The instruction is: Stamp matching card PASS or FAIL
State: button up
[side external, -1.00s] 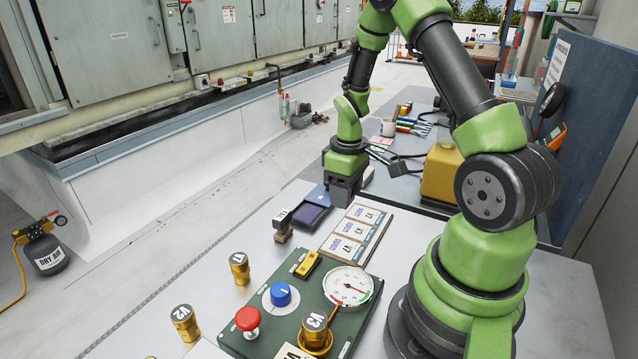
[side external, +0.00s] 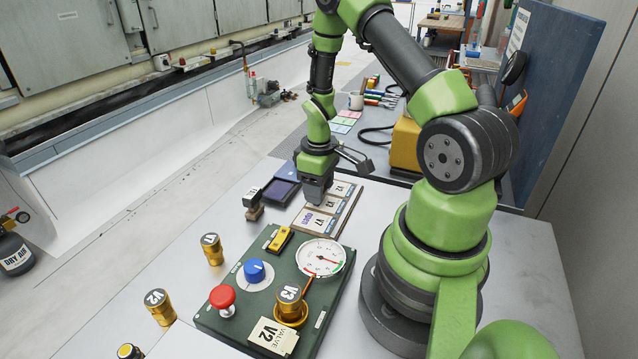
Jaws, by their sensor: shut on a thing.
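My gripper (side external: 316,192) is shut and points down over the card board (side external: 350,216), at its left edge. It appears to hold a stamp, but the jaws hide most of that. Cards for V1 (side external: 309,223), V2 (side external: 328,204) and V3 (side external: 343,188) lie in a row on the board, partly covered by the gripper. Purple marks show on the cards, too small to read. Another stamp (side external: 253,204) stands left of the dark ink pad (side external: 281,190). I cannot tell whether the held thing touches a card.
A yellow container (side external: 405,146) is behind.

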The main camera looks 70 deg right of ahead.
jog(key=shift+f, duration=0.5)
dwell(1.6)
jog(key=shift+r, duration=0.1)
jog(key=shift+r, duration=3.45)
